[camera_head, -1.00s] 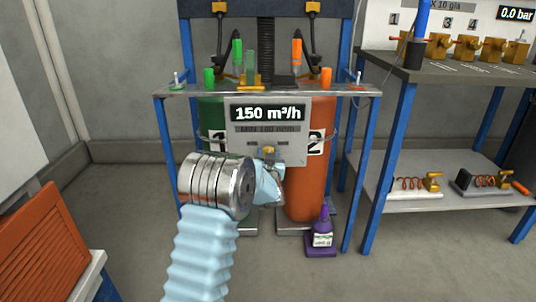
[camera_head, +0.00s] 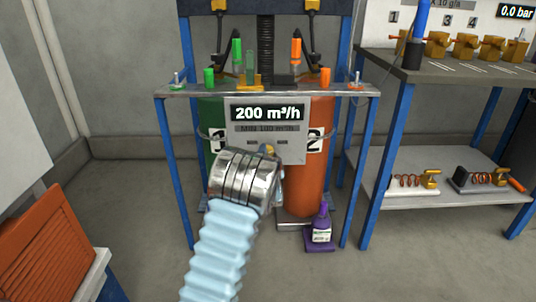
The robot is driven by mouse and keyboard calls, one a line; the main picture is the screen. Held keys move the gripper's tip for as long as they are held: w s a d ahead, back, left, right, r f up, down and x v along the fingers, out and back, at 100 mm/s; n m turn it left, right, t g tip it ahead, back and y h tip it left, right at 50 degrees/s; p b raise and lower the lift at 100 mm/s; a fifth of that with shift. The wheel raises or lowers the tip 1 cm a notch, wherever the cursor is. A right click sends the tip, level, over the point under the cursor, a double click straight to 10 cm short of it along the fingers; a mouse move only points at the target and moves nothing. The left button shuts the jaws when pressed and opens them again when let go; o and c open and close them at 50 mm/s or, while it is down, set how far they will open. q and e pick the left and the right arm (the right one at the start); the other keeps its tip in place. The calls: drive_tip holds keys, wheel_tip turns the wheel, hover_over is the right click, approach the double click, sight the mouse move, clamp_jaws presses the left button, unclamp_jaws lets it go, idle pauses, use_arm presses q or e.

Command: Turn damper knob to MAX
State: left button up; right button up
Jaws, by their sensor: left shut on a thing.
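The damper panel (camera_head: 292,143) is a grey plate on the front of the charging station, with a black display (camera_head: 268,113) that reads 200 m³/h. A label below it reads MIN 100 with the rest hard to read. The yellow damper knob (camera_head: 268,149) shows only as a small bit low on the panel. My left gripper (camera_head: 272,168) comes up from below and is at the knob, shut on it. The silver wrist and pale blue sleeve hide the fingers and most of the knob. My right gripper is not in view.
A green cylinder (camera_head: 212,110) and an orange cylinder (camera_head: 310,188) stand behind the panel in a blue frame. A grey workbench (camera_head: 440,68) is further right. An orange panel (camera_head: 50,243) is at lower left.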

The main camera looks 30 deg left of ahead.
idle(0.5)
use_arm(q)
drive_tip(key=o, duration=1.1)
drive_tip(key=shift+c, duration=0.2)
drive_tip(key=v, duration=1.4)
drive_tip(key=shift+a+f, duration=0.1)
drive_tip(key=s+d+f+g+h+p, duration=0.1)
drive_tip(key=s+d+f+g+h, duration=0.2)
drive_tip(key=f, duration=0.4)
drive_tip(key=s+d+f+n+g+h+p, duration=0.1)
drive_tip(key=s+d+f+h, duration=0.2)
drive_tip(key=f, duration=0.4)
drive_tip(key=s+d+f+g+h+p, duration=0.25)
drive_tip(key=d+f, duration=0.25)
drive_tip(key=f, duration=0.3)
drive_tip(key=s+d+f+n+g+h, duration=0.1)
drive_tip(key=s+d+f+g+h, duration=0.1)
drive_tip(key=s+d, duration=0.4)
drive_tip(key=s+d+f+n+g+h+p, duration=0.1)
drive_tip(key=s+d+g, duration=0.5)
drive_tip(key=s, duration=0.6)
wheel_tip(320, 180, down, 4)
drive_tip(key=shift+s+d+r+n+h, duration=0.1)
drive_tip(key=shift+s+d+n+h, duration=0.4)
drive_tip(key=shift+h, duration=0.65)
